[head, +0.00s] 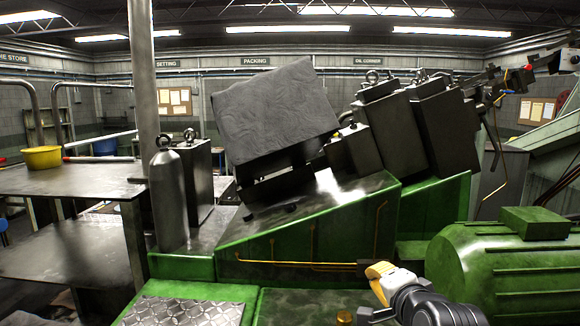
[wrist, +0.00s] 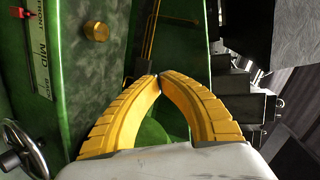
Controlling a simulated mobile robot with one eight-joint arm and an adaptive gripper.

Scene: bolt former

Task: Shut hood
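The hood (head: 275,110) is a large grey, rough-surfaced box cover in the middle of the head view. It is tilted, its left end lower, above dark blocks on the sloped green machine bed (head: 310,235). A gap with dark parts shows under its lower edge. A grey textured surface at the top right of the wrist view (wrist: 292,28) looks like the same hood. My gripper (head: 376,270) is low and right of the hood, well apart from it. In the wrist view its yellow fingers (wrist: 159,78) meet at the tips, with nothing seen between them.
A green ribbed motor housing (head: 510,265) stands at the right, close to my arm. A grey post (head: 142,90) and a dark cylinder (head: 168,200) stand left of the hood. A handwheel (wrist: 22,148) and a brass knob (wrist: 96,31) show in the wrist view.

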